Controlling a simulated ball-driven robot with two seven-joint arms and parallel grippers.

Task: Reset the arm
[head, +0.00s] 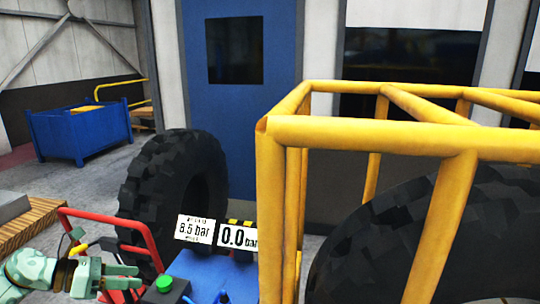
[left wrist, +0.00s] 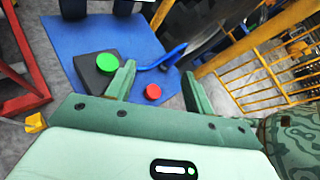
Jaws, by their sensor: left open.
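My left gripper (head: 134,277) is at the lower left of the head view, beside the blue panel top. In the left wrist view, its two green fingers (left wrist: 158,72) stand apart with nothing between them but the blue surface behind. The green button (head: 164,283) on its dark box is just right of the fingers in the head view. In the left wrist view, the green button (left wrist: 108,63) is left of the fingers and a red button (left wrist: 153,92) shows between them. My right gripper is in neither view.
A yellow cage (head: 270,200) stands at right around a large tyre (head: 430,240). Another tyre (head: 150,190) stands behind a red frame (head: 105,217). A sign (head: 194,230) reads 8.5 bar; the display (head: 237,237) reads 0.0 bar. A blue bin (head: 80,137) is far left.

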